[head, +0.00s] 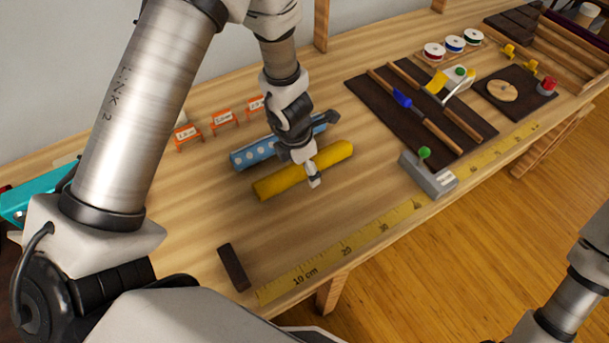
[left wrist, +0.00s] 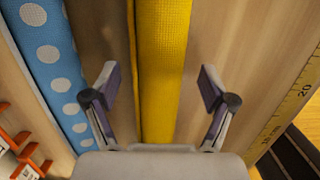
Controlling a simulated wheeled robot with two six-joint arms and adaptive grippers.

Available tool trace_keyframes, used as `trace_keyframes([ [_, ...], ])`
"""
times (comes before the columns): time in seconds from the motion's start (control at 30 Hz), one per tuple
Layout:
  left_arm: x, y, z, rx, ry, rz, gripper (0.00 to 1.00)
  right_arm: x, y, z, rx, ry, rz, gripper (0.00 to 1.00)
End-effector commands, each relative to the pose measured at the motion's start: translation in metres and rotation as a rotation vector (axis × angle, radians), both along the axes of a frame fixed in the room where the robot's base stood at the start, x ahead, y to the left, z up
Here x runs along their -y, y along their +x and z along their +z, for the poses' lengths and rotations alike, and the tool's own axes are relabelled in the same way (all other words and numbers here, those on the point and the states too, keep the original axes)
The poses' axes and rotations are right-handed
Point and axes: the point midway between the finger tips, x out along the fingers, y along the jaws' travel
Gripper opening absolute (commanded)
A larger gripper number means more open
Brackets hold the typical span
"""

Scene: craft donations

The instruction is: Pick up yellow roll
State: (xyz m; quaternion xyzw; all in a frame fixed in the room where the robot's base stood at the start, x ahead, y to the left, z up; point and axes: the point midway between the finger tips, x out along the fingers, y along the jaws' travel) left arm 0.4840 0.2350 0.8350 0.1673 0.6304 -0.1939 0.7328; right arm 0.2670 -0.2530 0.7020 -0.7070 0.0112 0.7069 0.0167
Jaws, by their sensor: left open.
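The yellow roll (head: 278,181) lies on the wooden table beside a blue roll with white dots (head: 252,155). My left gripper (head: 312,171) is above the yellow roll and hides part of it. In the left wrist view the yellow roll (left wrist: 162,70) runs between the two spread fingers of my left gripper (left wrist: 159,85), with a gap on each side. The left gripper is open and empty. The dotted blue roll (left wrist: 50,70) lies to the left of the fingers there. My right gripper is not in view.
A yellow measuring tape (head: 345,245) runs along the table's front edge. A dark block (head: 233,267) lies nearer. Orange stands (head: 223,117) are behind the rolls. A grey device with a green knob (head: 430,177) and dark mats (head: 385,110) with tools are to the right.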

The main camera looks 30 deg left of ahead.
Motion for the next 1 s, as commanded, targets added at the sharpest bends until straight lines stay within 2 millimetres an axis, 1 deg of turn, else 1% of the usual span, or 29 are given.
trace_keyframes([
  [0.03, 0.0, 0.001, -0.006, 0.001, 0.0, 0.0, 0.84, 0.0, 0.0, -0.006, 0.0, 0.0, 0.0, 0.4],
  [0.2, 0.0, 0.001, -0.003, 0.001, 0.0, 0.0, 0.84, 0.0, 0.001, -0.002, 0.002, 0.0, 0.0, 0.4],
  [0.23, 0.0, 0.001, -0.003, 0.001, 0.0, 0.0, 0.76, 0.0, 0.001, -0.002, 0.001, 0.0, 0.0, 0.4],
  [0.27, 0.0, 0.001, -0.003, 0.001, 0.0, 0.0, 0.66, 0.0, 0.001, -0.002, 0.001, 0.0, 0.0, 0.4],
  [0.3, 0.0, 0.001, -0.003, 0.001, 0.0, 0.0, 0.52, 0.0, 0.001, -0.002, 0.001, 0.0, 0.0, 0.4],
  [0.37, 0.0, 0.001, -0.003, 0.001, 0.0, 0.0, 0.3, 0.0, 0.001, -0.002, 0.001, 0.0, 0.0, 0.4],
  [0.4, 0.0, 0.001, -0.003, 0.001, 0.0, 0.0, 0.16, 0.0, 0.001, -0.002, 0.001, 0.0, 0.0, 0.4],
  [0.43, 0.0, 0.001, -0.003, 0.001, 0.0, 0.0, 0.14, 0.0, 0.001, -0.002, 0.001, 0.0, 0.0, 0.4],
  [0.67, 0.0, 0.001, -0.003, 0.001, 0.0, 0.0, 0.14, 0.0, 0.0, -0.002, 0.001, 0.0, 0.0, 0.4],
  [0.77, 0.0, 0.001, 0.002, 0.001, 0.0, 0.0, 0.13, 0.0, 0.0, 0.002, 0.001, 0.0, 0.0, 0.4],
  [0.87, 0.0, 0.001, 0.018, 0.001, 0.0, 0.0, 0.13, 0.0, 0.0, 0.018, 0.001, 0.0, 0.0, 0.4],
  [1.0, 0.0, 0.001, 0.053, 0.002, 0.0, -0.001, 0.13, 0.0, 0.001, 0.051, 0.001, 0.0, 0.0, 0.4],
])
